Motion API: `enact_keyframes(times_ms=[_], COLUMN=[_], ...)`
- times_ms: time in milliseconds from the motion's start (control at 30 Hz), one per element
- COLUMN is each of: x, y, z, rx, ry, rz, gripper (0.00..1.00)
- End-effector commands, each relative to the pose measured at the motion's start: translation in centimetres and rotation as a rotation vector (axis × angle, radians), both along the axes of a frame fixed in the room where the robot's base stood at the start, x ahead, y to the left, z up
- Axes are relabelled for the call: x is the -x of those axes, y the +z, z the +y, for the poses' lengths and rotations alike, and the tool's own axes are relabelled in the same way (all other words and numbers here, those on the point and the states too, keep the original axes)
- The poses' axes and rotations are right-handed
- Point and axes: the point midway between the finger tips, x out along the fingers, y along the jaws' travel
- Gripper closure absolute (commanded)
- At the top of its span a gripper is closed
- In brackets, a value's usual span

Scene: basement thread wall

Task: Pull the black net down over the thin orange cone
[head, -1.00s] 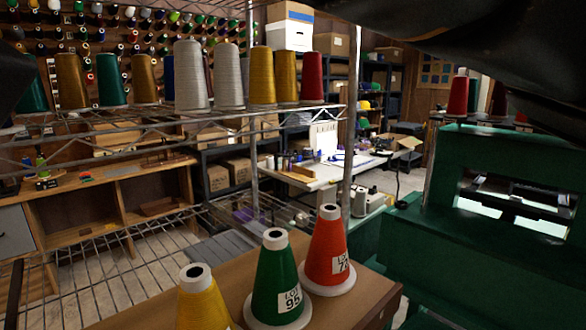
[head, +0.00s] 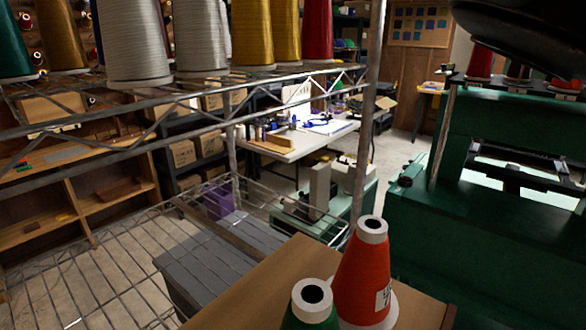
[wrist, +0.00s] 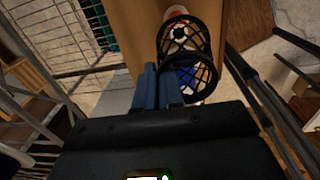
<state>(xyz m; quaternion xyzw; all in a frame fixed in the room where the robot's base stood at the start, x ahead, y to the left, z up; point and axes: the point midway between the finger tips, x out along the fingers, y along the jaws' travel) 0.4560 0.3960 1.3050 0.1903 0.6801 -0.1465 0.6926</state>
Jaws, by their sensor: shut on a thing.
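In the head view, an orange cone (head: 362,272) with a white tip, white base and label stands upright on a brown box. In the wrist view, the black net (wrist: 205,44) hangs as an open mesh with dark rims. A white top with a dark hole and some orange-red show through and beyond the mesh; I cannot tell whether the net is around that cone or only in front of it. My gripper (wrist: 160,72) has blue fingers shut on the net's near rim. The gripper and net are not in the head view.
A green cone (head: 312,312) stands close beside the orange one on the box (head: 250,290). A wire rack (head: 180,105) with large thread cones is at left. A green machine (head: 480,240) stands at right. A white table (head: 290,147) is behind.

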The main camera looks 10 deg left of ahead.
Motion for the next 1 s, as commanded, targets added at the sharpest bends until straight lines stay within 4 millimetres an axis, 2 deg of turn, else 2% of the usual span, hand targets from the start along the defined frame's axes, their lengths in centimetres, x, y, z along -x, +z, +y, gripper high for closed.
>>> enact_keyframes(times_ms=[667, 1000], x=[0.0, 0.0], y=[-4.9, -8.0], z=[0.0, 0.0], rx=[0.0, 0.001], ry=[0.0, 0.001], rz=[0.001, 0.003], gripper=[1.0, 1.0])
